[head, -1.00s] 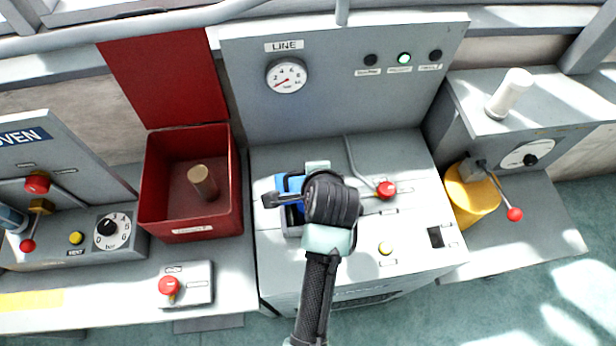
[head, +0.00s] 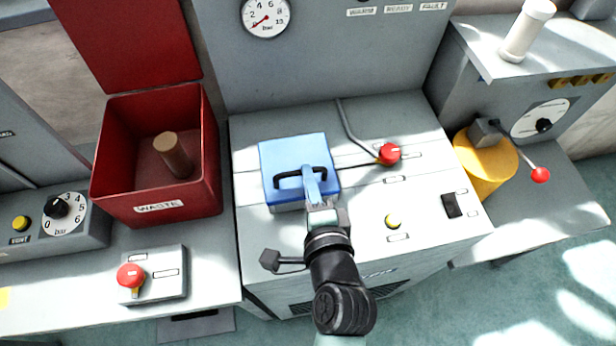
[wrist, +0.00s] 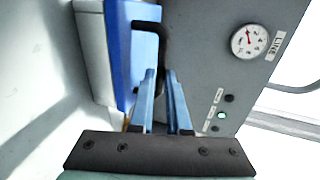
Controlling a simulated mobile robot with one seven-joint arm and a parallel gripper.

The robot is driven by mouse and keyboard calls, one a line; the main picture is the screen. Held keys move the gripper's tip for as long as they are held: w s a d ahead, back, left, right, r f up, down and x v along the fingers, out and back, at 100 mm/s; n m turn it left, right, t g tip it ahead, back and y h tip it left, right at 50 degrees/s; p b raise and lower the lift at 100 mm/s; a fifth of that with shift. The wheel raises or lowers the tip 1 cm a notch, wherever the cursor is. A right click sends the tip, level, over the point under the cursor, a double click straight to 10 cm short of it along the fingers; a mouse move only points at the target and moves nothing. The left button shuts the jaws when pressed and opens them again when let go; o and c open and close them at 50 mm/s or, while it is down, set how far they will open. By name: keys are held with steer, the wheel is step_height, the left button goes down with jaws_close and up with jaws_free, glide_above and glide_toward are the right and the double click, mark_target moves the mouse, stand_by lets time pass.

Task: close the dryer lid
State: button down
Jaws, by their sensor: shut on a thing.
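The dryer lid (head: 283,152) is a blue square panel with a black bar handle (head: 290,174). It lies about flat on the small grey dryer box (head: 288,208) on top of the grey machine. In the wrist view the blue lid (wrist: 122,50) lies against the pale box wall, with no clear gap visible. My gripper (head: 309,172) reaches from the front and is shut on the handle. In the wrist view my blue fingers (wrist: 160,73) are close together at the handle (wrist: 152,28); their tips partly hide the contact.
An open red waste bin (head: 150,209) holding a brown cylinder (head: 174,155) stands left. The gauge panel (head: 330,60) rises behind. A yellow cylinder (head: 484,170) stands at the right.

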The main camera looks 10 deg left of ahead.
steer(key=shift+s+f, duration=0.15)
steer(key=shift+f, duration=0.35)
steer(key=c, duration=0.9)
jaws_free()
steer(key=shift+r, duration=0.1)
steer(key=shift+r, duration=0.1)
steer(key=shift+b+v, duration=0.95)
steer(key=shift+v, duration=5.45)
